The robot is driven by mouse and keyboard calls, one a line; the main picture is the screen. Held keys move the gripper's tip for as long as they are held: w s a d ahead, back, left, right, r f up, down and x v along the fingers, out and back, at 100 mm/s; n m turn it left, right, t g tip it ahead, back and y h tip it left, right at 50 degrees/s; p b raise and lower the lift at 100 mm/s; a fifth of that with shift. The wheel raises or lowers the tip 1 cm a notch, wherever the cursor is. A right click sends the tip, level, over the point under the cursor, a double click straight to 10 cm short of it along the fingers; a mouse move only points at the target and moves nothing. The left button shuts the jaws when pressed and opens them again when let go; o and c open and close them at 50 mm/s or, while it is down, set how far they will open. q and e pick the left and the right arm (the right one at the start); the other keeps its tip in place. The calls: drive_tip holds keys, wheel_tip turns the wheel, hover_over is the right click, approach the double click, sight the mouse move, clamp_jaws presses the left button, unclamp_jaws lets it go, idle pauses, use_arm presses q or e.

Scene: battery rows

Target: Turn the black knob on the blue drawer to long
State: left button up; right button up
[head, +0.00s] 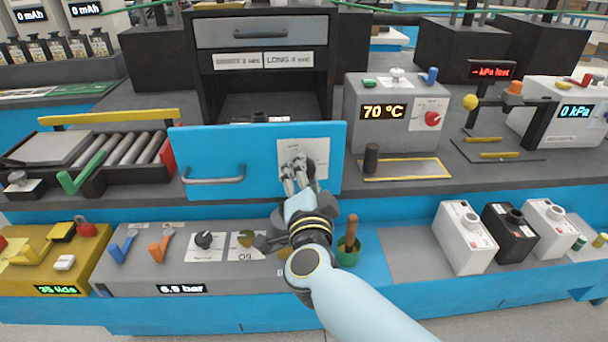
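The blue drawer (255,140) is pulled out at the centre, with a grey bar handle (214,180) on its left part. A white plate (318,147) is on the right part of its front. The black knob is mostly hidden behind my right gripper (294,165). That gripper's fingers are at the plate, in front of the knob. I cannot tell whether they touch the knob or how far they are apart. The knob's pointer and the plate's marks cannot be read. My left gripper is out of view.
Above the drawer, a label (289,60) seems to read LONG 4 SEC. A grey box (385,137) showing 70 °C stands right of the drawer. Below are a grey panel (135,278) with levers and knobs, and a green cup (347,256) with a wooden-handled tool near my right arm.

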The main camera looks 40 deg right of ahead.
idle(0.3)
drive_tip(key=o, duration=1.2)
